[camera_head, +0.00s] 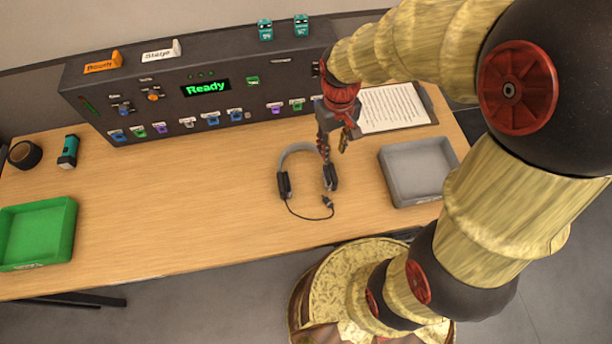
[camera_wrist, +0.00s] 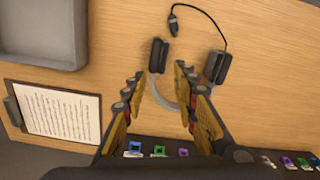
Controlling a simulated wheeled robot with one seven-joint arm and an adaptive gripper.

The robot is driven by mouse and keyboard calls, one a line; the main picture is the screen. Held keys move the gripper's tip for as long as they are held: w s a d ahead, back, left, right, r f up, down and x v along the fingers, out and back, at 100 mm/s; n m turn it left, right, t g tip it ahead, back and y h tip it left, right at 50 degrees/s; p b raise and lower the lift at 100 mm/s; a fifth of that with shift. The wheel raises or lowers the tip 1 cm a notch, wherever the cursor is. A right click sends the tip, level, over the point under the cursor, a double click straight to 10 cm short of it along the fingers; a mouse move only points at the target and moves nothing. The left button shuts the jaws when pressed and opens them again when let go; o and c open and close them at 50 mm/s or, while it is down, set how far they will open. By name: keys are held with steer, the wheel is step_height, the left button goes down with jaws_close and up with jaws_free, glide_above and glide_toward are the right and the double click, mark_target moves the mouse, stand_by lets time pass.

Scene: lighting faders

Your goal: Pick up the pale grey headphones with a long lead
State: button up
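The pale grey headphones (camera_head: 284,182) lie on the wooden table, with a grey band, dark ear cups and a dark lead that curls to a plug at the near side. In the wrist view the band (camera_wrist: 164,98) shows partly between my fingers, with an ear cup (camera_wrist: 216,67) to the right and the plug above. My gripper (camera_head: 333,155) points down over the right part of the headphones. In the wrist view my gripper (camera_wrist: 160,75) is open, its fingers apart with nothing held. Whether the fingertips touch the headphones I cannot tell.
A grey tray (camera_head: 387,165) stands right of the headphones, and a clipboard with paper (camera_head: 394,108) lies behind it. A fader console (camera_head: 205,115) reading "Ready" spans the back. A green tray (camera_head: 72,222), a teal object (camera_head: 68,151) and a dark cup (camera_head: 25,155) sit left. The middle-left table is clear.

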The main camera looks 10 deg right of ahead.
steer(key=w+f+n, duration=0.3)
steer(key=w+f, duration=0.3)
steer(key=f, duration=0.3)
steer(key=n, duration=0.1)
glide_above(318, 154)
steer(key=shift+w+d, duration=0.15)
steer(key=shift+w, duration=0.15)
steer(key=shift+n+t, duration=0.3)
steer(key=shift+n, duration=0.1)
steer(key=shift+f+b, duration=1.55)
steer(key=shift+f, duration=2.35)
steer(key=shift+r, duration=0.1)
steer(key=shift+c, duration=0.6)
jaws_close()
